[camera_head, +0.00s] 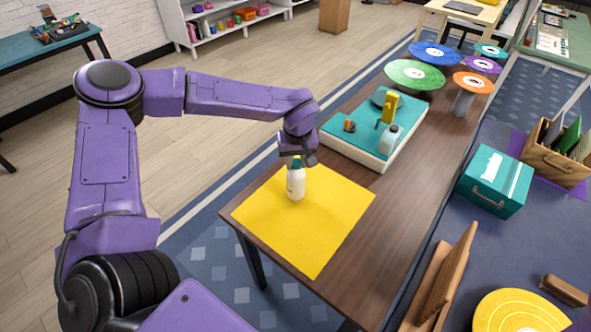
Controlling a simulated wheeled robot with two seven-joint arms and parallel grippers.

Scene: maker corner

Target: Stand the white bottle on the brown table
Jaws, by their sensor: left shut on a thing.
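The white bottle (296,184) with a green top is upright over the yellow mat on the brown table (395,195). My left gripper (297,161) reaches down from above and is shut on the bottle near its top. The gripper partly hides the green top. The bottle's base shows against the yellow mat; I cannot tell whether it touches the mat or hangs just above it. My right gripper is not in view.
The yellow mat (325,235) covers the table's near end. Behind it is a white tray (375,160) with a teal top, holding a yellow device (389,108) and a pale bottle (389,140). Coloured discs (414,74) stand farther back. A teal box (495,183) is at the right.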

